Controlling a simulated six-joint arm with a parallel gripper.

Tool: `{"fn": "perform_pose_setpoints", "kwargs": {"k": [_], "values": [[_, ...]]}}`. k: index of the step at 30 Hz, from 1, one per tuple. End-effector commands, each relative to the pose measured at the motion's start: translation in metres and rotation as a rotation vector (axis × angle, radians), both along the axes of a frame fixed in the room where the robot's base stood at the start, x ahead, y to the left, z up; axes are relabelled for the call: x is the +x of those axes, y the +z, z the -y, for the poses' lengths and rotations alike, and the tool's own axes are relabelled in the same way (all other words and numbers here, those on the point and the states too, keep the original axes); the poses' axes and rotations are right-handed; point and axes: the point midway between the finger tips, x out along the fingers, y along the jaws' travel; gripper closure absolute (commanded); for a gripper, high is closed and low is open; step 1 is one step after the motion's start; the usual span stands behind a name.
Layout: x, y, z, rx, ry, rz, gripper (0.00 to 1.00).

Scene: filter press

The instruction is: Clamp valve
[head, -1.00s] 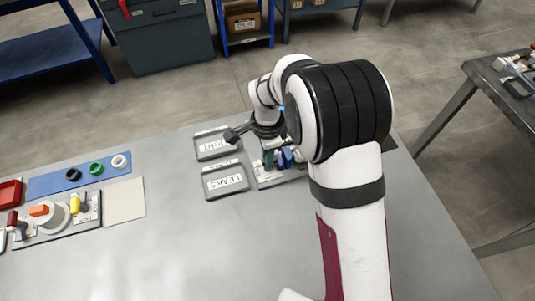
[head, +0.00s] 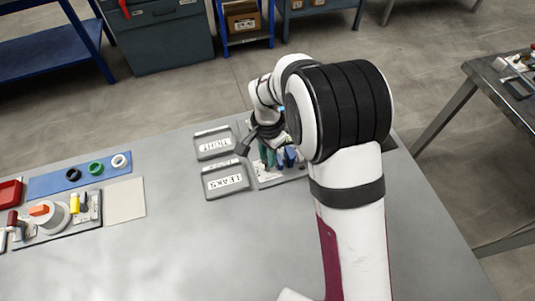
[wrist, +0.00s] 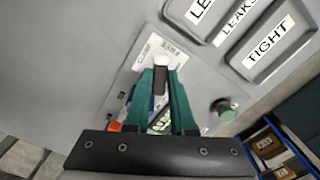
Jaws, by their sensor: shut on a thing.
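My gripper (head: 266,158) is at the grey fixture plate (head: 262,184) beside the label trays, largely hidden by my arm in the head view. In the wrist view its two green fingers (wrist: 162,88) point at the plate (wrist: 128,75) and are shut on a dark upright piece with a white top (wrist: 161,62). This piece may be the valve or its handle; I cannot tell which. A blue part (wrist: 138,106) lies partly hidden behind the left finger.
The TIGHT tray (head: 213,154) and LEAKS tray (head: 223,192) lie left of the plate, with no parts visible in them. Farther left are a blue mat (head: 60,182) with black, green and white rings, and a board (head: 62,231) with a white roll. The front tabletop is clear.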

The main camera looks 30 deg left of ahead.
Motion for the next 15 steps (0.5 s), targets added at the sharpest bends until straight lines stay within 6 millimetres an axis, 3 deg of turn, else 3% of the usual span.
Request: {"fn": "perform_pose_setpoints", "kwargs": {"k": [15], "values": [[0.0,0.0007,-0.0001,0.0,0.488,0.0,1.0]]}}
